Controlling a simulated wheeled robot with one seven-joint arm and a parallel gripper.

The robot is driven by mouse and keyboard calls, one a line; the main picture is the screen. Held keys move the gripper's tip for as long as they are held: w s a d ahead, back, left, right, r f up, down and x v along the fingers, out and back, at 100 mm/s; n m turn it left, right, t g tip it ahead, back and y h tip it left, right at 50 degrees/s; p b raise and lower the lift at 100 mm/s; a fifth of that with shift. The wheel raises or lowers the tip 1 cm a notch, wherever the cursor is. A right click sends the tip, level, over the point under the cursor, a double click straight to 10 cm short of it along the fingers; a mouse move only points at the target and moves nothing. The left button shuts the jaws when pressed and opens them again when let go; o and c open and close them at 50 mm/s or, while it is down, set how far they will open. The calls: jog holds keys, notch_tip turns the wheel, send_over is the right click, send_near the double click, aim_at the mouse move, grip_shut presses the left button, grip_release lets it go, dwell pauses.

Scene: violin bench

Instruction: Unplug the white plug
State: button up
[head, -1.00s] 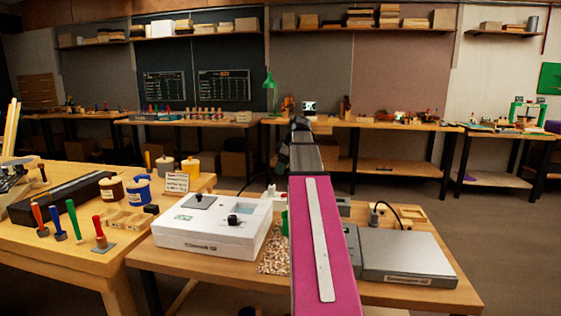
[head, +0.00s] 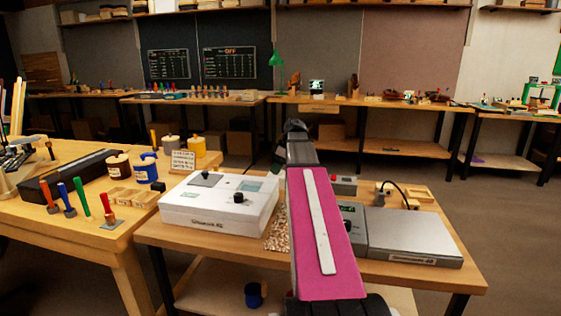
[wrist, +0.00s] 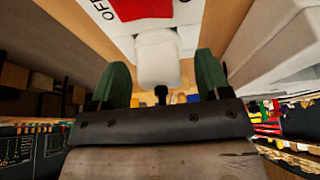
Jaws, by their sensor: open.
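In the wrist view a white plug (wrist: 157,62) stands out from a white panel (wrist: 188,40) with a red patch and partly visible black letters. My gripper (wrist: 163,64) has its two green fingers spread, one on each side of the plug. Gaps show between the plug and both fingers, so I see no contact. A dark cord end shows below the plug, towards my palm. In the head view my arm crosses the bench, and the plug and fingertips cannot be made out.
A white instrument box (head: 218,205) and a grey box (head: 412,240) stand on the bench left and right of my arm. A dark cable (head: 398,190) loops behind the grey box. The left table (head: 70,235) holds several coloured tools, pots and a small sign.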

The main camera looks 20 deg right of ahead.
jog(key=shift+f, duration=0.1)
jog(key=c, duration=1)
jog(key=shift+c, duration=0.2)
